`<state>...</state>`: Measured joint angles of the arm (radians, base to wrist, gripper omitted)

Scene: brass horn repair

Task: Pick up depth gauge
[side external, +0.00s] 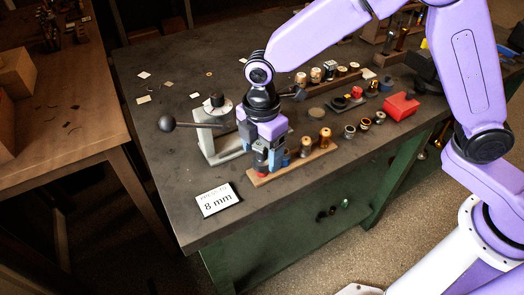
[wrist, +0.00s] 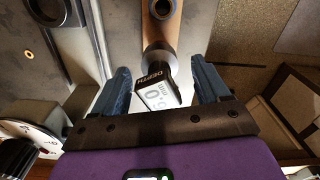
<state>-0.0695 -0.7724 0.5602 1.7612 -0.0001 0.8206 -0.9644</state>
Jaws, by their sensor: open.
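The depth gauge (wrist: 158,88) shows in the wrist view as a dark body with a lit display marked DEPTH, at the near end of a wooden strip (wrist: 157,35). My gripper (wrist: 158,70) is open, with one blue finger on each side of the gauge. Visible gaps separate the fingers from the gauge. In the side external view my gripper (side external: 268,162) points down over the near left end of the wooden strip (side external: 312,164). There the gauge is mostly hidden by the gripper and cannot be made out clearly.
A grey stand with a ball-ended lever (side external: 168,124) is close on the left. Brass pieces (side external: 306,146) stand farther along the strip. A white card reading 8 mm (side external: 217,199) lies at the front edge. A red block (side external: 401,106) and several rings lie to the right.

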